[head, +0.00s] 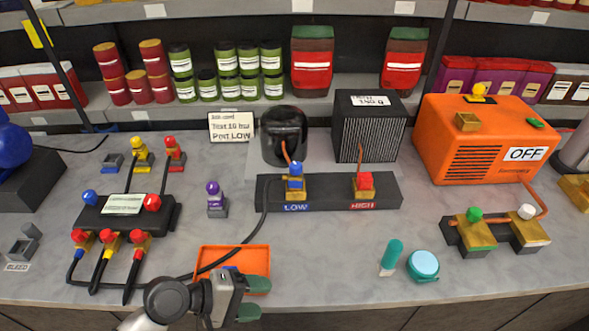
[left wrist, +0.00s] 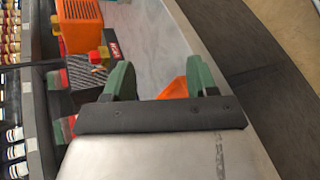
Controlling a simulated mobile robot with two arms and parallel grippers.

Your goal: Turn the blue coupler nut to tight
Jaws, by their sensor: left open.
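The blue coupler nut (head: 295,168) sits on a brass fitting above the LOW label on the dark port block (head: 330,204). A black hose runs from this fitting down toward the left. I cannot tell from its look whether the nut is tight or loose. My left gripper (head: 254,299) is open and empty at the bench's front edge, well in front of the nut. Its green fingers stand apart in the left wrist view (left wrist: 162,80). I cannot make out the blue nut clearly in that view. My right gripper is not in view.
An orange tray (head: 206,258) lies just beyond the left gripper, with the hose crossing it. The manifold (head: 105,222) stands left, a purple-topped fitting (head: 215,198) left of the port block. A teal bottle (head: 391,255) and round teal container (head: 423,265) stand right. Bench between is clear.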

